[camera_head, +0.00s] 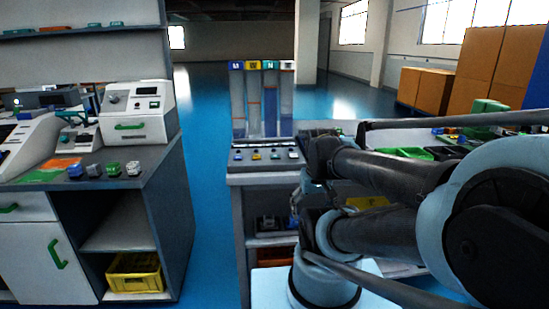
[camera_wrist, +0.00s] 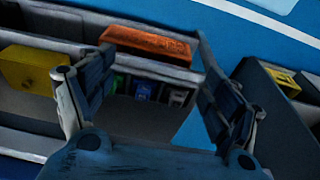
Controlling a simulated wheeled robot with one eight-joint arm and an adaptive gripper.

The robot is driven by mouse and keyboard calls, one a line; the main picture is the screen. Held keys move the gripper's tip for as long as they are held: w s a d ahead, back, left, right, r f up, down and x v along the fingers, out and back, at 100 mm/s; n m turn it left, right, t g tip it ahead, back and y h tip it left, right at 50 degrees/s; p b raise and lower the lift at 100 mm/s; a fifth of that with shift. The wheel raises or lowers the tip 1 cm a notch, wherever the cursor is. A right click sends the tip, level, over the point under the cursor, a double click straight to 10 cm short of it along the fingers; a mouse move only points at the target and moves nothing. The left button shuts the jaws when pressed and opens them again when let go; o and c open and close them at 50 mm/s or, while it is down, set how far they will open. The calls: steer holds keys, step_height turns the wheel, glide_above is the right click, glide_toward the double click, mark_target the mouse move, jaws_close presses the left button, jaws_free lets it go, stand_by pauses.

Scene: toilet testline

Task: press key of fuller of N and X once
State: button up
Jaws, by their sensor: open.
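Upright clear columns stand at the back of a bench. They carry coloured labels: blue, yellow, green reading N, and a whitish one too small to read, at the far right. The N column (camera_head: 270,105) and the white-labelled column (camera_head: 287,105) stand side by side; I cannot tell surely which is fuller. A row of small keys lies on the panel in front, among them a green key (camera_head: 276,155) and a white key (camera_head: 293,154). My gripper (camera_wrist: 155,50) is open and empty in the wrist view. In the head view the dark arm end is right of the panel.
An orange bin (camera_wrist: 150,42) and a yellow box (camera_wrist: 28,70) show in the wrist view. A left counter (camera_head: 150,160) holds a white device (camera_head: 137,112) and several small coloured blocks. Blue floor lies open between counter and bench. Cardboard boxes (camera_head: 478,65) stand at the back right.

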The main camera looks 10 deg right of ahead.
jaws_close()
stand_by(1.3)
